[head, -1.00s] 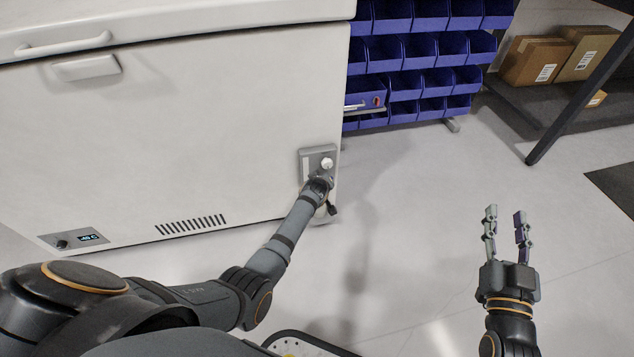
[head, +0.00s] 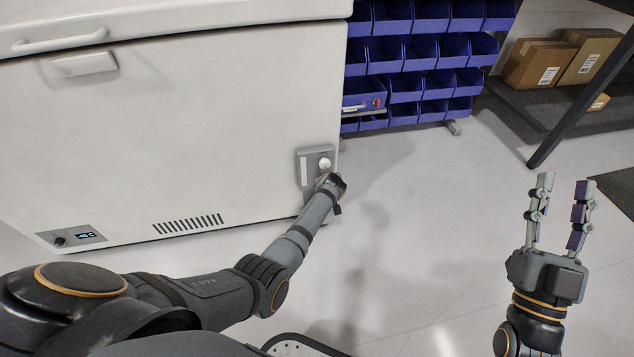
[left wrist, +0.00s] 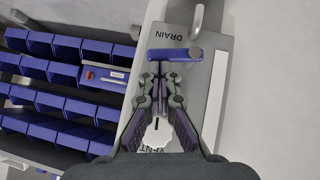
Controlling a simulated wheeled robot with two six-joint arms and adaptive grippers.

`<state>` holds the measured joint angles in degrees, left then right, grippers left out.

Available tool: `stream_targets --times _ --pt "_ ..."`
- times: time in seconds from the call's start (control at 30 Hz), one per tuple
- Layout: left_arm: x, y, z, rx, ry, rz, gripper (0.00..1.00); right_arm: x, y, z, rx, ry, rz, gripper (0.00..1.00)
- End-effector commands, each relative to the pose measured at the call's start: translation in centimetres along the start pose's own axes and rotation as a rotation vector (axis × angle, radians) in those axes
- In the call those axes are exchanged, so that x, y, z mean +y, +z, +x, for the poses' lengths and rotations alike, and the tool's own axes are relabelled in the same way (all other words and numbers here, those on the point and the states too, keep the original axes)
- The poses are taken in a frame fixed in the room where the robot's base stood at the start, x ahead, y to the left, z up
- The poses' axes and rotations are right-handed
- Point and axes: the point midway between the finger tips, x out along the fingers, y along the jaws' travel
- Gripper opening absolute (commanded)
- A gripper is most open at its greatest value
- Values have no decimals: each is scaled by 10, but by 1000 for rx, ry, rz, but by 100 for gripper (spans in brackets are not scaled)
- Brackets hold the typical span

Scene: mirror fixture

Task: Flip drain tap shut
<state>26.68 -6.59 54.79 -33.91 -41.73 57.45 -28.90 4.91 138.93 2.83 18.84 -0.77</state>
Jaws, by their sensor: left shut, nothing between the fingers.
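The drain tap's blue lever (left wrist: 172,55) shows in the left wrist view. It lies crosswise to the light metal spout (left wrist: 197,20), beside the upside-down DRAIN label on a grey plate (left wrist: 220,62). My left gripper (left wrist: 165,70) is shut and empty, its fingertips right at the lever; I cannot tell whether they touch it. In the head view my left wrist is at the plate (head: 303,168) on the freezer's lower right corner and hides the tap. My right gripper (head: 562,180) is open and empty above the floor, far from the tap.
A white vent knob (head: 325,163) sits on the plate above my left wrist in the head view. The white chest freezer (head: 180,130) fills the left. Blue bins (head: 410,50) stand behind it. A shelf (head: 530,108) with boxes is at right. The middle floor is clear.

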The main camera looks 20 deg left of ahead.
Motion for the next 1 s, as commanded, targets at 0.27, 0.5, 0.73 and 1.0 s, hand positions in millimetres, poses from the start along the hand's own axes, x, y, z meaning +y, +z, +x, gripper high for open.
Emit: stream_targets --times 0.27,0.5,0.73,1.0 --pt "3 -10 -10 0 1 -1 0 1 -10 8 -2 0 0 38" --pt "3 -10 -10 0 1 -1 0 1 -10 8 -2 0 0 38" --pt "3 -9 -9 0 1 -1 0 0 -9 7 -2 0 0 38" --pt "-6 -5 -6 0 60 -63 0 0 -10 8 -2 0 0 38"
